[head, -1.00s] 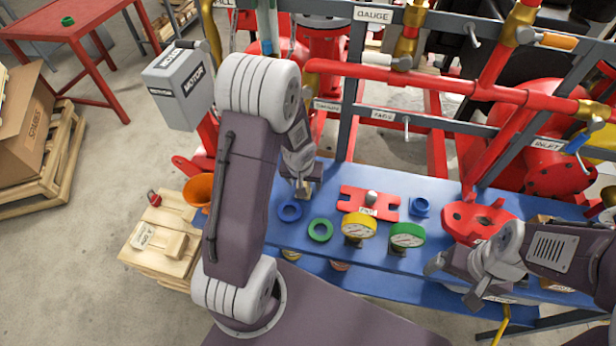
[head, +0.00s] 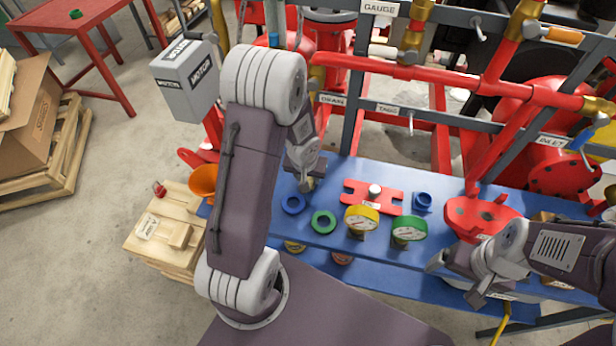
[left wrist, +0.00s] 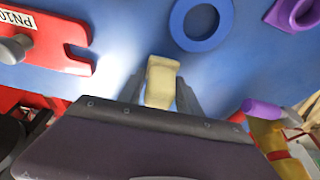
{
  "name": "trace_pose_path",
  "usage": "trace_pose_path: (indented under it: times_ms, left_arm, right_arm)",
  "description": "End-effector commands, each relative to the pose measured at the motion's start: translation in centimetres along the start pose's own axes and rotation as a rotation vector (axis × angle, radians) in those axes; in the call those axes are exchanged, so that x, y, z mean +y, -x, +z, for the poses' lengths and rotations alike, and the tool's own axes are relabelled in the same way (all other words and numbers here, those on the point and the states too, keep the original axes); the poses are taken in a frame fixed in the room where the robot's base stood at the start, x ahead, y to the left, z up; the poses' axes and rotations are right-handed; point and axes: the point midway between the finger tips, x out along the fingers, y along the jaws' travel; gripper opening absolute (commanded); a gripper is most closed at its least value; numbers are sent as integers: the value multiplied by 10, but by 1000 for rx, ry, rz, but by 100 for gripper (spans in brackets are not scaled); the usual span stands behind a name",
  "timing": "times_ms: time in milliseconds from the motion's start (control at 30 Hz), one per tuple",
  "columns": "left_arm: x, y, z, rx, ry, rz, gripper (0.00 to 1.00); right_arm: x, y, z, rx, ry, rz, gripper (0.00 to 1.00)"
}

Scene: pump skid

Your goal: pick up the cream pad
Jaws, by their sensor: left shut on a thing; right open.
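The cream pad (left wrist: 161,80) shows in the left wrist view between the two fingers of my left gripper (left wrist: 160,95), which is shut on it. The blue bench top lies behind the pad; I cannot tell whether the pad touches it. In the head view my left gripper (head: 307,184) is over the back left part of the blue bench (head: 268,222), and the pad there is mostly hidden. My right gripper (head: 453,279) is open and empty at the bench's front right.
Red pipes (head: 430,75) and grey rails stand behind the bench.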

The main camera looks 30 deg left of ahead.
Motion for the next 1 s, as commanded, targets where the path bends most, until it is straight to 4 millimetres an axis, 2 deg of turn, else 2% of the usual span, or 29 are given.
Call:
trace_pose_path:
  times_ms: [200,267,633,800,1000]
  left_arm:
    - [0,43,-14,4,0,0,1]
    - [11,42,-20,8,-6,2,1]
    - [88,77,-63,8,-5,4,1]
    - [105,86,-73,5,-1,2,1]
    - [109,88,-75,4,0,1,1]
  right_arm:
    - [-1,40,-4,0,0,0,89]
    - [-1,36,-4,1,0,0,89]
    - [-1,30,-3,0,0,0,89]
    - [-1,30,-3,0,0,0,89]
    - [-1,30,-3,0,0,0,89]
